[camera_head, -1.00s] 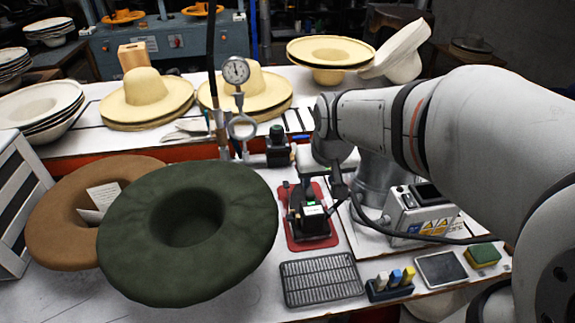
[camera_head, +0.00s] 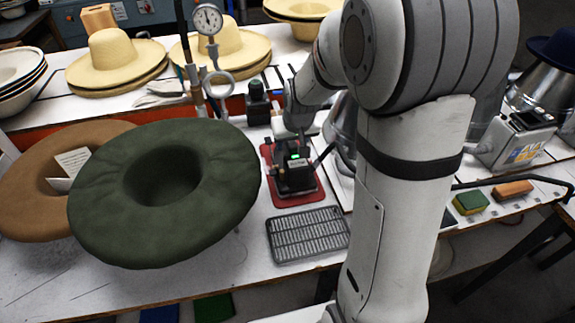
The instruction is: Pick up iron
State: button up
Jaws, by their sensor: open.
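A dark, boxy iron (camera_head: 294,179) with a small green-lit panel sits on a red mat (camera_head: 317,199) on the white bench, right of the green felt hat. My gripper (camera_head: 291,143) is at the end of my wrist, directly above and against the top of the iron in the picture. It is open. The fingers are small and dark against the dark iron, so I cannot tell whether they are around its handle or touching it.
A green felt hat (camera_head: 221,195) and brown hat (camera_head: 31,211) fill the left. A gauge (camera_head: 207,20) on a stand and a dark bottle (camera_head: 257,98) are behind the mat. A grey metal grate (camera_head: 308,246) lies in front. A sponge (camera_head: 470,202) is right.

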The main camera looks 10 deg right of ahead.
jog(key=shift+f, duration=0.3)
jog(key=shift+c, duration=0.2)
grip_shut()
jog(key=shift+w+r, duration=0.2)
